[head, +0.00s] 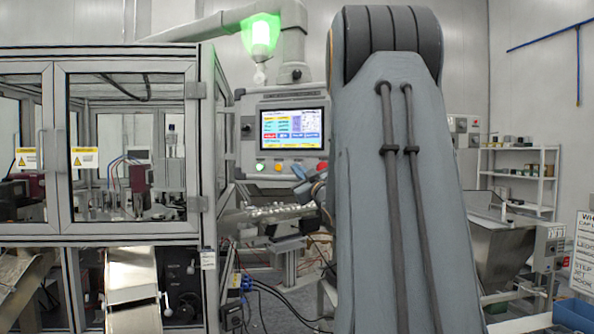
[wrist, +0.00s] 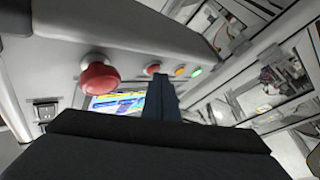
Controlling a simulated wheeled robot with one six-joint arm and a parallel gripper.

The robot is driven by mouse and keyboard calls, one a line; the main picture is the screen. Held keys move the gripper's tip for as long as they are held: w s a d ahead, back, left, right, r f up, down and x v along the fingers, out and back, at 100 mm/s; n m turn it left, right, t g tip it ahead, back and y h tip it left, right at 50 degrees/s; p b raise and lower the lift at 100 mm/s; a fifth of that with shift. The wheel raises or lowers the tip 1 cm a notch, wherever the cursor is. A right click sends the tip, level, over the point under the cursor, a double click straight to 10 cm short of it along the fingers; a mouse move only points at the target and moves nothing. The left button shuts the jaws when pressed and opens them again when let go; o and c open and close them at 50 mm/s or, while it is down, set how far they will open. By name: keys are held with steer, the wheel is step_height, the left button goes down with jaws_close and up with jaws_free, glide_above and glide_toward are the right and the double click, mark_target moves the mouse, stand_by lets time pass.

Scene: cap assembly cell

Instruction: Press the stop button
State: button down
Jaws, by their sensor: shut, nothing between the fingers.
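The control panel (head: 243,130) has a lit screen (head: 291,128) and a row of buttons below it. In the wrist view a large red mushroom button (wrist: 99,75) stands out from the panel face. A small red button (wrist: 152,69), a yellow button (wrist: 178,70) and a green button (wrist: 196,71) sit in line to its right. My gripper (wrist: 160,82) is shut and empty, its tips just below the small red button in the picture; I cannot tell whether they touch it. In the head view my arm hides part of the panel's right side.
A glazed machine enclosure (head: 208,130) stands left of the panel. A metal chute tray (head: 270,211) lies below the panel, with loose cables (head: 262,285) underneath. A steel hopper (head: 500,235) and shelves (head: 518,180) stand at the right. A green beacon (head: 261,37) glows above.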

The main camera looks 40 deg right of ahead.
stand_by(0.8)
steer(key=shift+s+a, duration=0.2)
steer(key=shift+a, duration=0.1)
steer(key=s+a+b, duration=0.1)
steer(key=s+a, duration=0.2)
steer(key=a, duration=0.2)
steer(key=shift+b, duration=0.4)
steer(key=shift+a, duration=0.1)
stand_by(0.7)
